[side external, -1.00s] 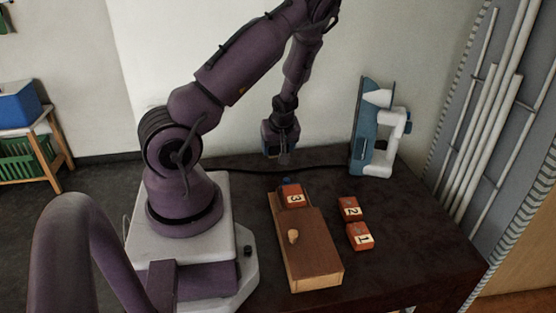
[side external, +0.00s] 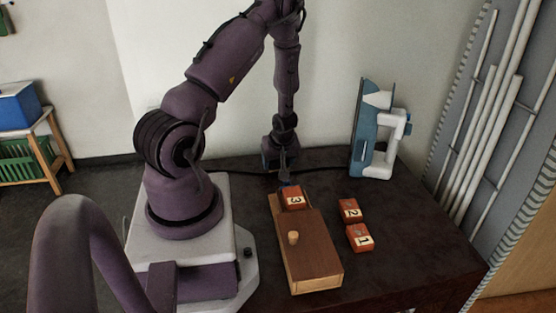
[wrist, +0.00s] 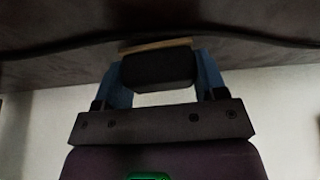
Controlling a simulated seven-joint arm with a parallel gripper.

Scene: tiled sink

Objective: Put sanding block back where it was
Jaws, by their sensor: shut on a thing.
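My gripper (side external: 281,165) hangs pointing down just behind the far end of the wooden box (side external: 312,250). In the wrist view my blue fingers (wrist: 160,78) are shut on a dark block with a tan edge (wrist: 158,68), which looks like the sanding block. In the side view the held block is small and hard to make out. It is close to the tabletop, but I cannot tell whether it touches.
An orange block marked 3 (side external: 293,198) is at the box's far end. Orange blocks marked 2 (side external: 349,210) and 1 (side external: 359,238) lie right of the box. A blue and white tool (side external: 375,135) stands at the back right. A dark cable (side external: 325,170) runs along the back.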

